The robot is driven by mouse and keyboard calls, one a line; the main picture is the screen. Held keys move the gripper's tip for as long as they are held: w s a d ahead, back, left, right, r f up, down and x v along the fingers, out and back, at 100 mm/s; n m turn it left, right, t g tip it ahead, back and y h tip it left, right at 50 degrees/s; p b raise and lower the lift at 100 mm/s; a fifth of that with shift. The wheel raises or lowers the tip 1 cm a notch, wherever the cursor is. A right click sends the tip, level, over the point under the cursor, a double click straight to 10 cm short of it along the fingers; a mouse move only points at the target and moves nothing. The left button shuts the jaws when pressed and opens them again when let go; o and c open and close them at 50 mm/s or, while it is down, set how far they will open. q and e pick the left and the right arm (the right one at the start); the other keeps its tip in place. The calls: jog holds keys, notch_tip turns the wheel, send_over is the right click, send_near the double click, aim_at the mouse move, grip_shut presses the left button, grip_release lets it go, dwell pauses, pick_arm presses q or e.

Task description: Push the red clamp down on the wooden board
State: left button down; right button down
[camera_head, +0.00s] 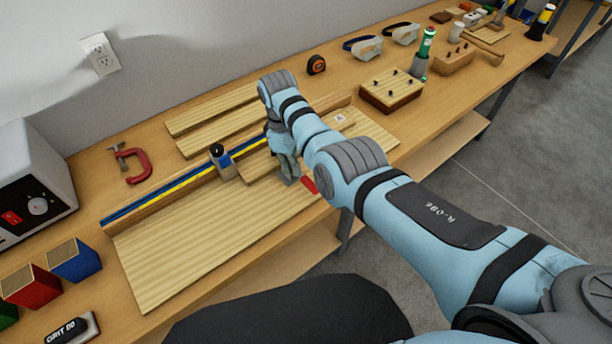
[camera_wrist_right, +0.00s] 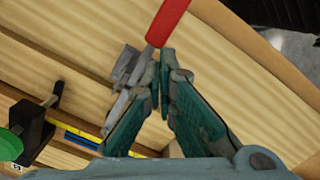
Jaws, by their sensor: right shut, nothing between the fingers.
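The red clamp shows as a red handle (camera_head: 309,185) beside my right gripper on the wooden jig; the right wrist view shows the handle (camera_wrist_right: 168,20) and grey metal parts (camera_wrist_right: 127,72). My right gripper (camera_head: 289,180) points down at the clamp, its fingers shut and empty. In the wrist view its fingertips (camera_wrist_right: 160,58) are at the handle's lower end; I cannot tell whether they touch. The wooden board (camera_head: 256,170) lies against the fence, partly hidden by the gripper. Most of the clamp is hidden in the head view. My left gripper is not in view.
A fence with a blue and yellow rule (camera_head: 165,195) and a black stop with a knob (camera_head: 222,160) stands left of the gripper. A red C-clamp (camera_head: 133,166) lies farther left. A block with black pegs (camera_head: 390,92) stands behind. The jig's left part is clear.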

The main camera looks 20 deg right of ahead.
jog(key=shift+a+r, duration=0.1)
jog(key=shift+r, duration=0.05)
jog(key=shift+r, duration=0.1)
notch_tip(320, 180, up, 12)
jog(key=a, duration=0.1)
jog(key=shift+w, duration=0.45)
jog(key=shift+f, duration=0.25)
